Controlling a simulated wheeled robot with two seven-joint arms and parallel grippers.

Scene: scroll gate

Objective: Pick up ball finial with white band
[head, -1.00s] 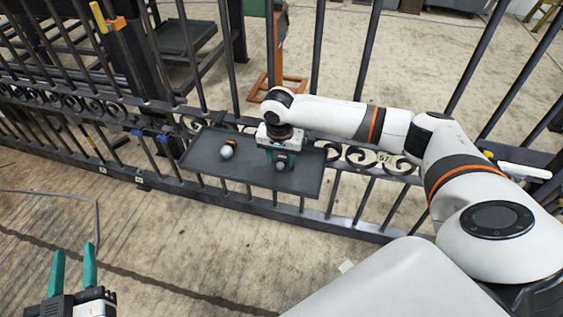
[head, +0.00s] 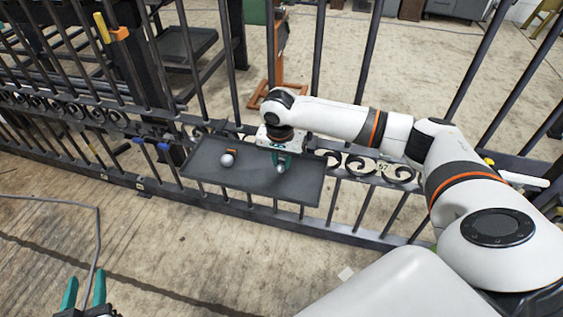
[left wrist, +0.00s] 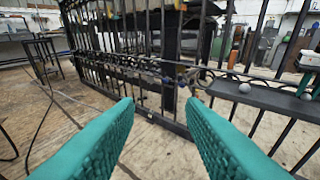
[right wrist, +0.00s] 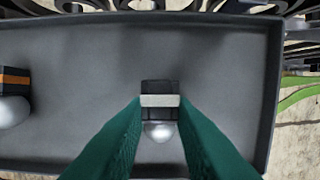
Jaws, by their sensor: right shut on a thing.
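The ball finial with white band (right wrist: 160,131) has a silver ball, a white band and a dark square base. In the right wrist view it sits between the fingertips of my right gripper (right wrist: 159,104), which is shut on it. In the head view my right gripper (head: 281,158) points down over the right part of the dark tray (head: 235,180), with the silver ball (head: 281,169) at its tips. I cannot tell whether the finial touches the tray floor. My left gripper (head: 85,292) is open and empty at the lower left; its spread fingers also show in the left wrist view (left wrist: 160,115).
Another ball finial, with an orange band (head: 228,158), stands in the tray's left part and shows at the left edge of the right wrist view (right wrist: 13,100). The tray has raised rims and sits against the black scroll gate (head: 345,165). The floor in front is mostly clear.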

